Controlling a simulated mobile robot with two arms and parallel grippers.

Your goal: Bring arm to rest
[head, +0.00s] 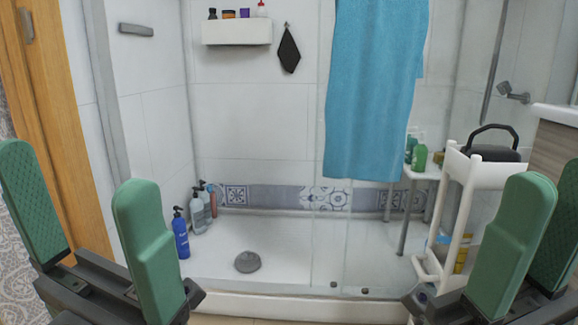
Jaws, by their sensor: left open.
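My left gripper (88,222) is in the lower left of the head view. Its two green fingers stand wide apart with nothing between them. My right gripper (530,245) is at the lower right edge, in front of the white cart (465,190). Its two green fingers overlap in this view and one is partly cut off by the frame, so its opening is hard to judge. A black case with a handle (490,150) sits on top of the cart. Yellow items (462,255) stand on a lower shelf, partly hidden by my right gripper.
A shower with a low white sill (290,305) lies ahead. Several bottles, one blue (180,235), stand along its left wall. A blue towel (370,90) hangs over the glass. A wooden door frame (55,110) is at left. A counter (555,150) is at right.

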